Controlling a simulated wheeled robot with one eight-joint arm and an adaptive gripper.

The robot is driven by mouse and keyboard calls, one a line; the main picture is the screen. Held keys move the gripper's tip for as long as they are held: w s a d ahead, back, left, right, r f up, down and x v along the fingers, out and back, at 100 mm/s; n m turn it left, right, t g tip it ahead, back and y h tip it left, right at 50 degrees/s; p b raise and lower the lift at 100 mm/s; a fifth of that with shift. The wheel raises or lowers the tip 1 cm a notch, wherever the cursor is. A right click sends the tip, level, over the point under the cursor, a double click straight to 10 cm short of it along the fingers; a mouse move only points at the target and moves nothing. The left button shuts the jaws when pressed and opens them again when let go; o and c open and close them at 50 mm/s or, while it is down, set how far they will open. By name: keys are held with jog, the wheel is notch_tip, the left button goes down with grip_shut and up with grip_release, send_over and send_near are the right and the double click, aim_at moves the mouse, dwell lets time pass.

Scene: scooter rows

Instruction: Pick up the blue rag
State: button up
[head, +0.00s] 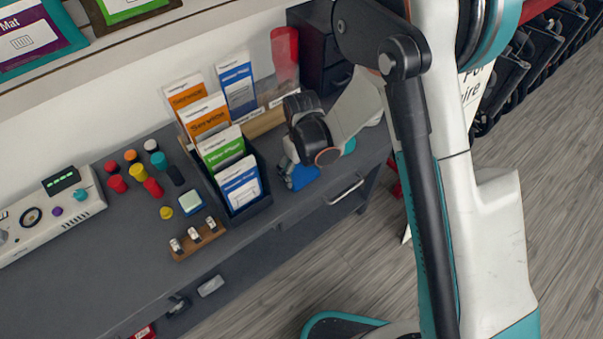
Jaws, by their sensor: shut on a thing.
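The blue rag (303,177) is a small crumpled blue cloth at the right part of the grey bench (105,270), just right of the leaflet rack. My gripper (290,168) reaches down to it from the upper right and is shut on it. My wrist hides much of the fingers and part of the rag. I cannot tell whether the rag is clear of the bench top.
A dark rack of leaflets (262,205) stands close left of my gripper. Several coloured caps (138,171), a wooden holder (198,240) and a white control panel (45,218) are further left. A dark drawer unit (318,62) stands behind. Open floor (355,262) lies in front.

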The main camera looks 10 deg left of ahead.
aim_at(302, 171)
notch_tip(302, 171, up, 20)
jog(key=p, duration=0.6)
jog(key=shift+o, duration=0.4)
jog(key=shift+d, duration=0.1)
jog(key=shift+c, duration=0.3)
